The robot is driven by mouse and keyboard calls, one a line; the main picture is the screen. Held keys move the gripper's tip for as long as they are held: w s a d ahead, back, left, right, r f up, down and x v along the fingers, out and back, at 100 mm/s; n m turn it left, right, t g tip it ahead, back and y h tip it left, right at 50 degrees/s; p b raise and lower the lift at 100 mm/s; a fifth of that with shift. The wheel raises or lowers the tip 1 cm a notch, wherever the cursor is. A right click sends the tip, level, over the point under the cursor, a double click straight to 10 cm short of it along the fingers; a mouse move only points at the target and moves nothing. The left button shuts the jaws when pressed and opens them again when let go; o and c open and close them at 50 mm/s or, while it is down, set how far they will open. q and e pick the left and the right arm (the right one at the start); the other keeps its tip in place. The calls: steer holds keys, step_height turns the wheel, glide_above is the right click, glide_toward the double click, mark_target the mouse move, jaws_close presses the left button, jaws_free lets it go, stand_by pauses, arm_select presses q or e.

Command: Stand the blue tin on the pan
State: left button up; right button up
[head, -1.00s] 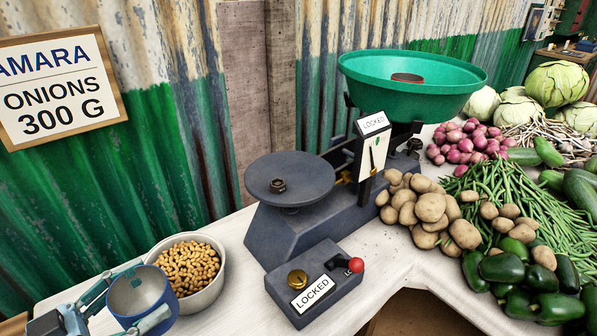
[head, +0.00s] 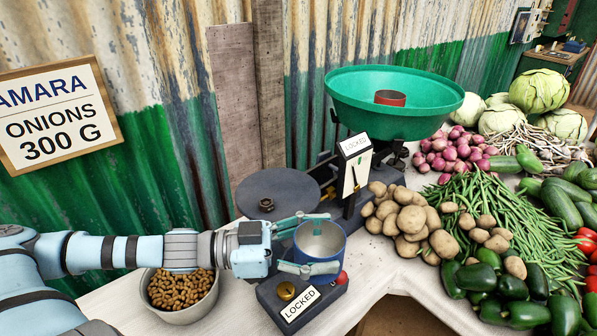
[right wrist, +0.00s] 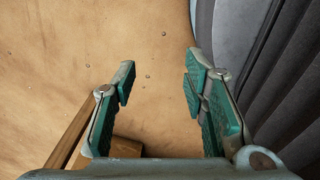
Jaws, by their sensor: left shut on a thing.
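The blue tin (head: 320,250) is open-topped and roughly upright in the head view. My left gripper (head: 329,242) is shut on its sides. The tin is in front of the balance, over the back of the dark box marked LOCKED, and hides part of that box and the balance's base. The flat dark pan (head: 290,187) is behind and left of the tin, with a small knob-like piece (head: 266,204) on it. The green pan (head: 350,105) at the balance's other end holds a red tin (head: 390,98). My right gripper (right wrist: 160,82) is open and empty in the right wrist view.
The dark box (head: 284,311) has a brass button and a red-knobbed lever. Potatoes (head: 407,219), green beans and peppers fill the right side. A brown surface (right wrist: 155,35) lies beyond the right gripper.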

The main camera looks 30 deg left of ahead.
arm_select(q)
steer(key=w+a+r+n+t+y+p, duration=0.1)
steer(key=w+a+r+t+y+p, duration=0.15)
steer(key=r+p, duration=0.65)
steer(key=w+a+r+n+t+y+p, duration=0.15)
steer(key=w+a+r+p, duration=0.25)
steer(key=r+p, duration=0.45)
arm_select(e)
step_height(320, 180, up, 27)
steer(key=a+p, duration=0.2)
steer(key=p, duration=0.5)
arm_select(q)
step_height(320, 180, up, 4)
steer(key=n+t+y+b, duration=0.1)
steer(key=n+t+y, duration=0.1)
steer(key=n+y, duration=0.3)
glide_above(271, 186)
steer(key=shift+m, duration=0.25)
step_height(271, 186, down, 20)
steer(key=b, duration=1.8)
steer(key=o, duration=1.2)
steer(key=shift+r, duration=0.1)
steer(key=shift+w, duration=0.1)
arm_select(e)
step_height(271, 186, down, 18)
steer(key=shift+s+d+f, duration=0.2)
steer(key=shift+s+d, duration=0.05)
steer(key=shift+s, duration=0.15)
